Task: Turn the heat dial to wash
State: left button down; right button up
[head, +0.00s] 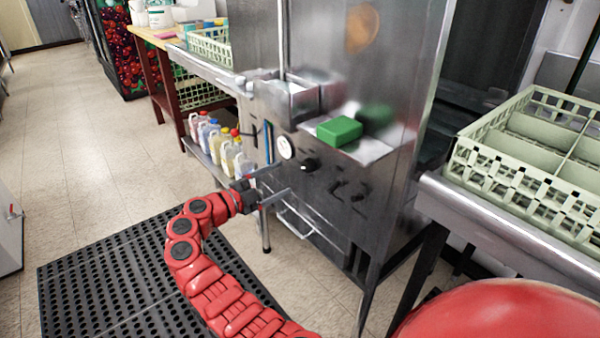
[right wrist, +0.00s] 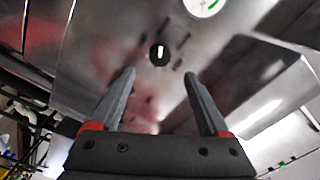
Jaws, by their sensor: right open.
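The heat dial (head: 309,165) is a small round black knob on the steel front of the dish machine (head: 335,195). In the right wrist view the dial (right wrist: 160,54) shows a white mark, roughly upright in the picture. Any wash label is too small to read. My right gripper (head: 284,180) is open and empty, pointing at the machine front just left of the dial. In the right wrist view its fingertips (right wrist: 159,73) are spread wide, with the dial between and beyond them, apparently not touched. My left gripper is not in view.
A white round gauge (head: 285,147) sits beside the dial. A green block (head: 339,130) lies on a steel ledge above it. A pale green rack (head: 515,185) stands on the right counter. Several jugs (head: 228,158) stand on a low shelf. A black mat (head: 110,270) covers the floor.

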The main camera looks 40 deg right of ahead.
aim_at(305, 167)
jog(key=d, duration=0.5)
jog(key=d+b, duration=0.1)
jog(key=d, duration=0.1)
jog(key=shift+w+d, duration=0.3)
jog(key=shift+w, duration=0.05)
jog(key=shift+f, duration=0.1)
grip_shut()
